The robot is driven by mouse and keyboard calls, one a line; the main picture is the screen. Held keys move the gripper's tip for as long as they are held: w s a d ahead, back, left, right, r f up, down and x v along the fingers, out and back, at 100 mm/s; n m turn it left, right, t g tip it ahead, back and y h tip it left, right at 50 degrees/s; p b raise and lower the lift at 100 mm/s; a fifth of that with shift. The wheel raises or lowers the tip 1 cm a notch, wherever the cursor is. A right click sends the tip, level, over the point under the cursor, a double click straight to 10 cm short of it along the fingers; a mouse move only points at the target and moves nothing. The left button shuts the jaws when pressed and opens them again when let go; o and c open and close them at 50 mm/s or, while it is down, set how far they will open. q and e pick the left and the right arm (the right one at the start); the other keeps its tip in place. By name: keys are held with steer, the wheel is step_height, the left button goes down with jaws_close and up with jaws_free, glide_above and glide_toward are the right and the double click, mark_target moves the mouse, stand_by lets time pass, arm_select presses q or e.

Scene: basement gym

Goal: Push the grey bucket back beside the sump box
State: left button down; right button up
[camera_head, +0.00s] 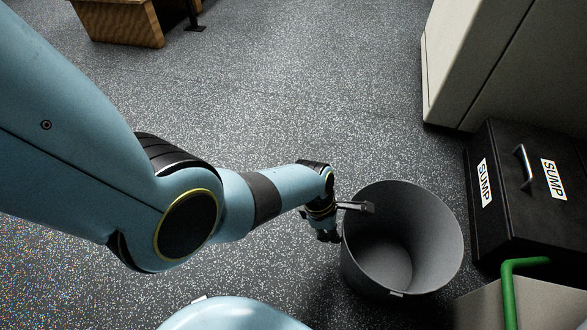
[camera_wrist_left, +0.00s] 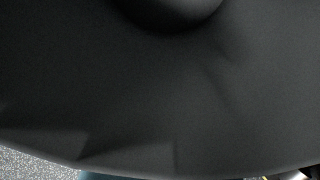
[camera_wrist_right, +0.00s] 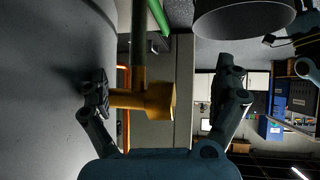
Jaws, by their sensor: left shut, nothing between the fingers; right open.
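The grey bucket (camera_head: 447,245) stands upright and empty on the floor in the head view. The black sump box (camera_head: 493,232), with two white SUMP labels and a handle, is just right of it; a narrow strip of floor shows between them. My left gripper (camera_head: 346,220) is shut at the bucket's left side, one part reaching over the rim; whether it touches is unclear. In the left wrist view the dark bucket surface (camera_wrist_left: 150,85) fills nearly everything. My right gripper (camera_wrist_right: 165,85) is open, outside the head view; the bucket (camera_wrist_right: 245,20) shows beyond it.
A yellow pipe fitting (camera_wrist_right: 155,98) on a green pipe appears between the right fingers, apparently not gripped. A green pipe (camera_head: 508,290) rises by a beige block (camera_head: 550,300) in front of the sump box. A pale cabinet (camera_head: 470,60) stands behind.

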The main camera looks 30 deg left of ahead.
arm_select(q)
steer(key=w+d+b, duration=0.1)
steer(key=w+d, duration=0.1)
steer(key=d, duration=0.4)
arm_select(e)
steer(key=shift+s+a+f+t, duration=0.1)
steer(key=shift+s+f+t, duration=0.15)
steer(key=shift+s+t, duration=0.4)
arm_select(q)
steer(key=shift+r, duration=0.15)
steer(key=s+a, duration=0.4)
steer(key=a, duration=0.7)
steer(key=shift+a+r, duration=0.35)
steer(key=shift+r, duration=0.05)
